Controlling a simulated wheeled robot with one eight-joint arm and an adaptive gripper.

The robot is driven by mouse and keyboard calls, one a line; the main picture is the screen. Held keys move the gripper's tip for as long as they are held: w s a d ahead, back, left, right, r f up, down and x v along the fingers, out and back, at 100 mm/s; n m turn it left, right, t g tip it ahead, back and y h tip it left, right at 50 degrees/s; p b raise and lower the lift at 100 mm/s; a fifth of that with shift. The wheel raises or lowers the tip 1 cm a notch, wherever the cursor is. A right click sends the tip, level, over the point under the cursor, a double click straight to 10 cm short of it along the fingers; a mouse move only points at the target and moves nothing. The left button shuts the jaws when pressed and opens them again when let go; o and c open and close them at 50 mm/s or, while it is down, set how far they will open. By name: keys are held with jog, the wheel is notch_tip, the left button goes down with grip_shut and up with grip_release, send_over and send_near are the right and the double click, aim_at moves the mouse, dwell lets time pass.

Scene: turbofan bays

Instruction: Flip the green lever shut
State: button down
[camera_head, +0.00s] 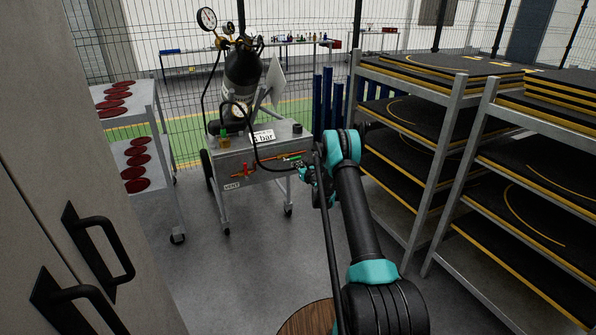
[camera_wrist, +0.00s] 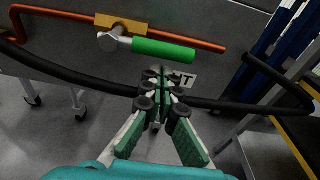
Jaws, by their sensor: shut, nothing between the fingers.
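The green lever (camera_wrist: 163,50) is on the upper middle of the wrist view. It lies nearly level, roughly along the orange pipe (camera_wrist: 205,38), and extends right from a metal nut (camera_wrist: 110,40) at a brass valve body (camera_wrist: 122,25). In the head view the lever (camera_head: 292,155) is a small green bar on the cart's front. My gripper (camera_wrist: 161,76) is shut and empty, its fingertips just below the lever in the wrist picture; I cannot tell whether they touch it. In the head view my gripper (camera_head: 304,170) is at the cart's right front.
A black hose (camera_wrist: 75,72) crosses behind my fingers, near a partly hidden label (camera_wrist: 187,80). The wheeled cart (camera_head: 262,150) carries a dark gas bottle (camera_head: 243,75). Shelves of black panels (camera_head: 420,105) stand close on the right. A rack with red discs (camera_head: 150,115) is left. Floor before the cart is clear.

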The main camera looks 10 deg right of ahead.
aim_at(298, 158)
jog(key=shift+s+r, duration=0.1)
jog(key=shift+r, duration=0.35)
jog(key=shift+d+r+n, duration=0.1)
jog(key=shift+r+n, duration=0.2)
jog(key=shift+n, duration=0.2)
notch_tip(298, 158, up, 2)
jog(key=n, duration=0.2)
jog(key=n+h, duration=0.1)
jog(key=n, duration=0.1)
jog(key=shift+r+t, duration=0.25)
jog(key=shift+t, duration=0.05)
jog(key=a+r+n, duration=0.1)
jog(key=n, duration=0.1)
jog(key=a+r+n, duration=0.1)
jog(key=r+n, duration=0.1)
jog(key=s+a+r+n, duration=0.1)
jog(key=n, duration=0.1)
jog(key=shift+a+r+t+h, duration=0.3)
jog(key=shift+h, duration=0.1)
jog(key=shift+s+a, duration=0.15)
jog(key=shift+a, duration=0.2)
dwell(0.6)
